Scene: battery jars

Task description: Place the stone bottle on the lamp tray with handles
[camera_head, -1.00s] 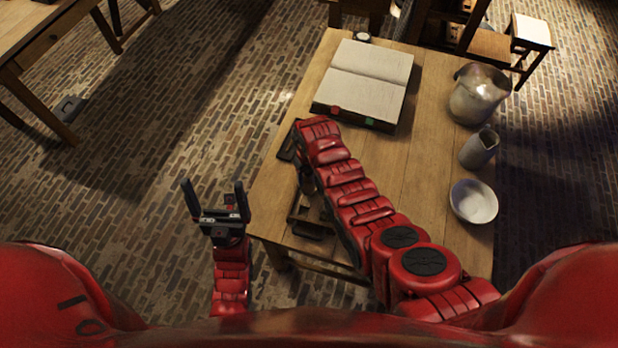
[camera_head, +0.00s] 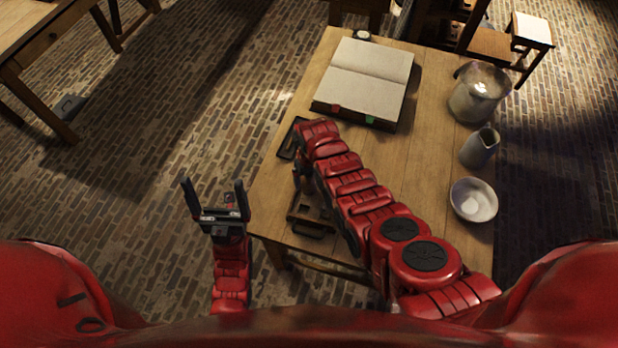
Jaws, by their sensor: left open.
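A small brown wooden tray (camera_head: 296,216) with a dark handle at its near side sits at the table's near left edge; I take it for the lamp tray. My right arm covers its right part. My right arm reaches over the table, its wrist above the left side. My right gripper (camera_head: 302,177) points down just beyond the tray. It is dark and mostly hidden, so I cannot tell its jaws or whether it holds anything. I cannot clearly make out the stone bottle. My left gripper (camera_head: 214,202) is open and empty, left of the table, over the floor.
An open book (camera_head: 368,80) lies at the back of the table (camera_head: 425,150). A large pot (camera_head: 478,95), a grey jug (camera_head: 480,148) and a pale bowl (camera_head: 473,200) line the right edge. A dark flat object (camera_head: 289,140) lies by the left edge.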

